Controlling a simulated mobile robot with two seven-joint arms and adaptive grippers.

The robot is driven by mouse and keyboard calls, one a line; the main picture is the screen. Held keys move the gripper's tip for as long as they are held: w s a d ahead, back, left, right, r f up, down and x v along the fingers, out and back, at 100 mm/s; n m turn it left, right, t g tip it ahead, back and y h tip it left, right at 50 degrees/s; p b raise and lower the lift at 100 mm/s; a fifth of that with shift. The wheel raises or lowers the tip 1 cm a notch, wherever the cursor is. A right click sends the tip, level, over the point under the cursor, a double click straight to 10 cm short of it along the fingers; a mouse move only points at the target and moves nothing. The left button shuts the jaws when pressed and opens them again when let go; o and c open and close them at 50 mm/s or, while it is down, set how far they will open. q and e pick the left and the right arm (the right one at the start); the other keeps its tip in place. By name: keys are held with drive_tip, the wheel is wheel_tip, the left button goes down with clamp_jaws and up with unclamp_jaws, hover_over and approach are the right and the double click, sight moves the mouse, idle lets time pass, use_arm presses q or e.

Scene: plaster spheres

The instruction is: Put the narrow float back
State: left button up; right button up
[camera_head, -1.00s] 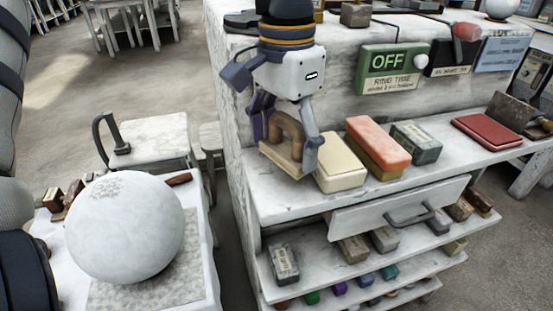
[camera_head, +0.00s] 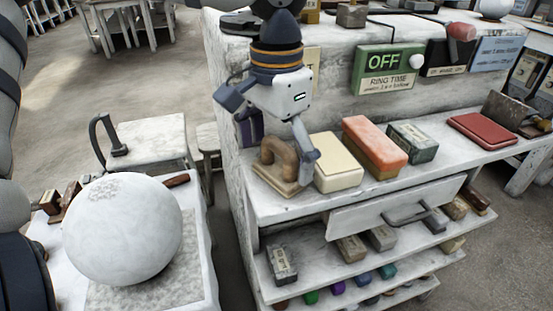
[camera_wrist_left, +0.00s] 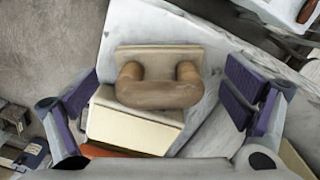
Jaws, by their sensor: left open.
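The narrow float, a pale board with a brown wooden arch handle (camera_head: 279,157), rests on the left end of the white bench shelf (camera_head: 272,207), beside a cream block. It also shows in the left wrist view (camera_wrist_left: 158,94), board and handle in full. My left gripper (camera_head: 280,143) is open just above it, with its purple-padded fingers apart on either side of the handle. In the left wrist view my left gripper's fingers (camera_wrist_left: 160,100) stand wide, with clear gaps to the handle. My right gripper is not in view.
On the shelf to the right are the cream block (camera_head: 338,163), an orange-topped block (camera_head: 375,145), a grey-green block (camera_head: 413,142) and a red book-like pad (camera_head: 484,130). A green OFF sign (camera_head: 388,70) hangs behind. A large plaster sphere (camera_head: 122,230) stands at left.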

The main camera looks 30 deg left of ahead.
sight(276, 143)
use_arm(q)
wheel_tip(276, 143, up, 10)
drive_tip(key=shift+r, duration=0.25)
idle(0.3)
